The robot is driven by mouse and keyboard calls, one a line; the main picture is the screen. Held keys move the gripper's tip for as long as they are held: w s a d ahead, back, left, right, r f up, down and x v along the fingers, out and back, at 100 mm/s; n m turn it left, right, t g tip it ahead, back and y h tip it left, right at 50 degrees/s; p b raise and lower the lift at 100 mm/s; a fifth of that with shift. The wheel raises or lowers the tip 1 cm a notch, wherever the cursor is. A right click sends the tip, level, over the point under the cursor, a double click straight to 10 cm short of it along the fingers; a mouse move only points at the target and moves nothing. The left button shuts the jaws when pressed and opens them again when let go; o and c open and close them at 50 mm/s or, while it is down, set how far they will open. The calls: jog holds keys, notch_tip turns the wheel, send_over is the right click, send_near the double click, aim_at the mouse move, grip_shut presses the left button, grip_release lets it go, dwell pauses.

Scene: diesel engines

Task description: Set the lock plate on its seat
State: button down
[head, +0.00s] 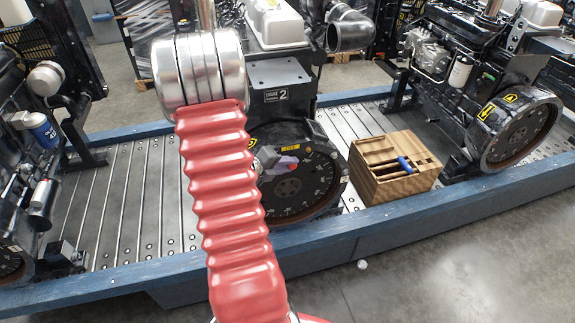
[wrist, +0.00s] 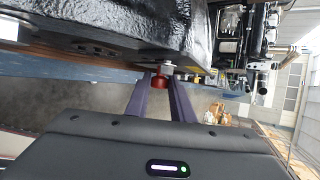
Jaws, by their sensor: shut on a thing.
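In the wrist view, the two dark purple fingers of my gripper (wrist: 160,76) are closed around a small red piece, seemingly the lock plate (wrist: 159,83). A pale grey, bolt-like part shows just above it, close under a black engine casting (wrist: 110,30). In the head view, my gripper (head: 282,161) shows small, as grey and purple parts in front of the flywheel (head: 288,187) of engine 2. The held piece is too small there to make out its shape. I cannot tell the seat apart, nor whether the piece touches the engine.
A wooden box (head: 405,186) with a blue-handled tool (head: 405,165) stands right of the flywheel on the slatted metal deck (head: 130,200). A blue beam (head: 415,224) edges the deck. Other engines stand left and right (head: 515,130). The grey floor in front is mostly clear.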

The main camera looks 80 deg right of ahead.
jog(key=c, duration=1.5)
grip_release()
jog(key=shift+c, duration=0.2)
jog(key=v, duration=0.6)
jog(key=shift+w+a, duration=0.2)
jog(key=shift+a, duration=0.15)
jog(key=shift+s+r, duration=0.1)
jog(key=shift+r, duration=0.05)
